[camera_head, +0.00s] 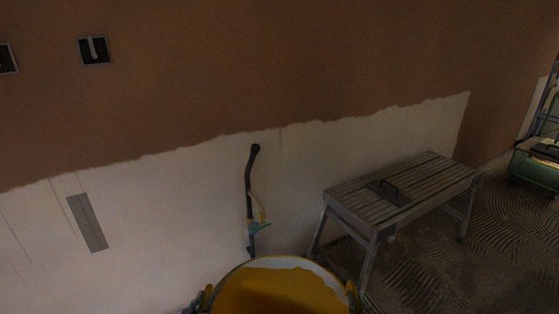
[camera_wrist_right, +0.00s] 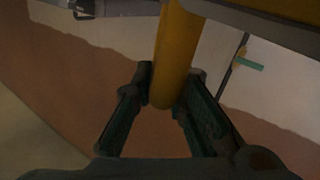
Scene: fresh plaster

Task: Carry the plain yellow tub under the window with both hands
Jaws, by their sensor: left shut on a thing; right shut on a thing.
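The yellow tub (camera_head: 280,292) shows at the bottom middle of the head view, cut off by the lower edge. Its inside is orange-yellow with a pale band along the far rim. My left gripper (camera_head: 206,298) is shut on its left side and my right gripper (camera_head: 352,295) on its right side. In the right wrist view, a yellow upright part of the tub (camera_wrist_right: 177,50) stands between the fingers of my right gripper (camera_wrist_right: 171,86). The tub's underside is hidden. No window shows in either view.
A slatted grey bench (camera_head: 430,178) with a dark float (camera_head: 388,192) on it stands right of the tub. A dark bar-like tool (camera_head: 249,190) is upright at the half-plastered wall (camera_head: 150,225). A green machine (camera_head: 537,162) is far right. Combed floor (camera_head: 430,270) lies before the bench.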

